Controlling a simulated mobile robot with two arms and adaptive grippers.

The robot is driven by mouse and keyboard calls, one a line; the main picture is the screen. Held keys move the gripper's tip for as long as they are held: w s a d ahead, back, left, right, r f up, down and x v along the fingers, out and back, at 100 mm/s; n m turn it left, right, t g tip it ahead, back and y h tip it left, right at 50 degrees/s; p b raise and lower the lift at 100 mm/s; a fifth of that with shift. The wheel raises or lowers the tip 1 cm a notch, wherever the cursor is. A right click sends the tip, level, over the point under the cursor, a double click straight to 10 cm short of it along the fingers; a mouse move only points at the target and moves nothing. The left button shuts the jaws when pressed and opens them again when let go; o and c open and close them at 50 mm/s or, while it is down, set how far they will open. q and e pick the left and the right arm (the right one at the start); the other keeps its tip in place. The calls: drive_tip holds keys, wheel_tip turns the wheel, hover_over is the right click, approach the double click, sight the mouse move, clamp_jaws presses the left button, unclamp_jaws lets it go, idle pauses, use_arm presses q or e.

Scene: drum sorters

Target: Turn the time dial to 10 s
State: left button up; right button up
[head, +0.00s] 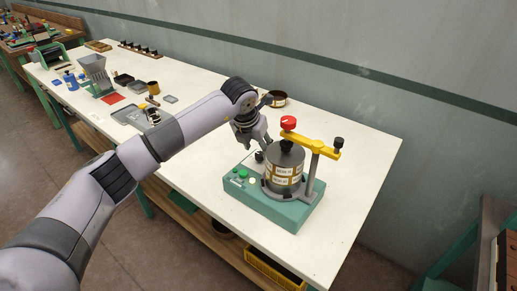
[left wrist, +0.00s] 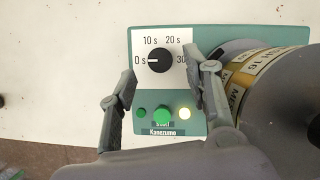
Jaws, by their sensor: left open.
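The time dial (left wrist: 160,58) is a black round knob on a white scale plate marked 0 s, 10 s, 20 s and 30, the last label partly covered. Its white pointer line points left, at 0 s. It also shows as a small dark knob in the head view (head: 259,156). My left gripper (left wrist: 166,82) is open, with one finger on each side of the control panel, apart from the dial. In the head view my left gripper (head: 257,142) hangs just above the dial. My right gripper is in neither view.
The green machine base (head: 290,215) carries a dark labelled drum (head: 285,168) and a yellow clamp arm (head: 312,143) with a red knob. Below the dial are a green button (left wrist: 162,114) and a lit lamp (left wrist: 184,113). The white table (head: 345,215) is clear at right.

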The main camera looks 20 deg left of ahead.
sight(259, 154)
use_arm(q)
drive_tip(key=shift+x, duration=1.65)
clamp_jaws()
